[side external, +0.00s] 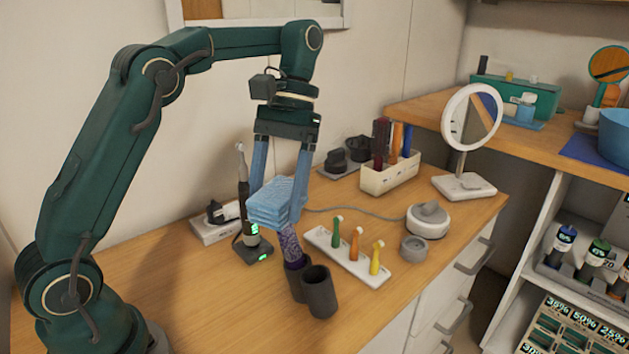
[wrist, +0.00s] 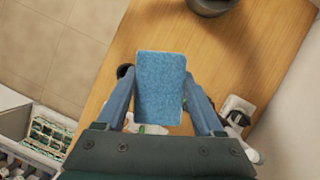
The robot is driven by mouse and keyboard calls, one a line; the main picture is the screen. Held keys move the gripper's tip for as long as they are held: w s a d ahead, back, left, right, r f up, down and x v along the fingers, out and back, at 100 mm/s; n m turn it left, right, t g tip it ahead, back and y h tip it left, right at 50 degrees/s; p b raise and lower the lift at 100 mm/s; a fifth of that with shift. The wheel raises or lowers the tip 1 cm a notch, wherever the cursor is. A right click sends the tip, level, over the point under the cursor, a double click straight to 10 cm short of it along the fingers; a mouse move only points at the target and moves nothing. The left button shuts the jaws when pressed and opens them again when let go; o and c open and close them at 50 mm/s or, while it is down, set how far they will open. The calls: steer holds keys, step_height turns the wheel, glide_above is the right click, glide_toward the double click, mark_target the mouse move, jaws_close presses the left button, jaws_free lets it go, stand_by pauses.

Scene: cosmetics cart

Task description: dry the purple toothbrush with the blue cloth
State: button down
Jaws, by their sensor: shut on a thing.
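My gripper (side external: 275,205) is shut on the blue cloth (side external: 278,198), a folded pad held between its two blue fingers above the wooden counter. The cloth also fills the space between the fingers in the wrist view (wrist: 160,88). A purple patterned handle (side external: 291,245), which looks like the purple toothbrush, stands slightly tilted in a dark grey cup (side external: 297,282) directly below the cloth. Its upper end is hidden by the cloth, so I cannot tell how they touch. In the wrist view the cloth hides the toothbrush.
A second dark cup (side external: 320,292) stands beside the first. A black electric toothbrush (side external: 244,195) on its charger is close on the left. A white rack (side external: 350,262) with green, orange and yellow brush heads is close on the right. Bare counter (side external: 190,300) lies at front left.

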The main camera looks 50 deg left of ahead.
steer(key=a+m, duration=0.1)
steer(key=m, duration=0.1)
steer(key=s+a+m+y, duration=0.1)
steer(key=m, duration=0.1)
steer(key=shift+s+a+f+y, duration=0.1)
steer(key=shift+s+f+y, duration=0.1)
steer(key=shift+f+y, duration=0.15)
steer(key=d+r+n+h, duration=0.2)
steer(key=r, duration=0.1)
steer(key=shift+w+d+t, duration=0.1)
steer(key=shift+w+t, duration=0.05)
steer(key=shift+t, duration=0.15)
step_height(320, 180, up, 4)
steer(key=n, duration=0.1)
steer(key=n+t+h, duration=0.1)
steer(key=shift+w+r+n+t+h, duration=0.1)
steer(key=shift+r+n+t+h, duration=0.1)
steer(key=shift+n+t+h, duration=0.1)
steer(key=shift+a+r+h, duration=0.25)
steer(key=shift+a, duration=0.1)
steer(key=shift+f, duration=2.8)
steer(key=shift+f, duration=1.7)
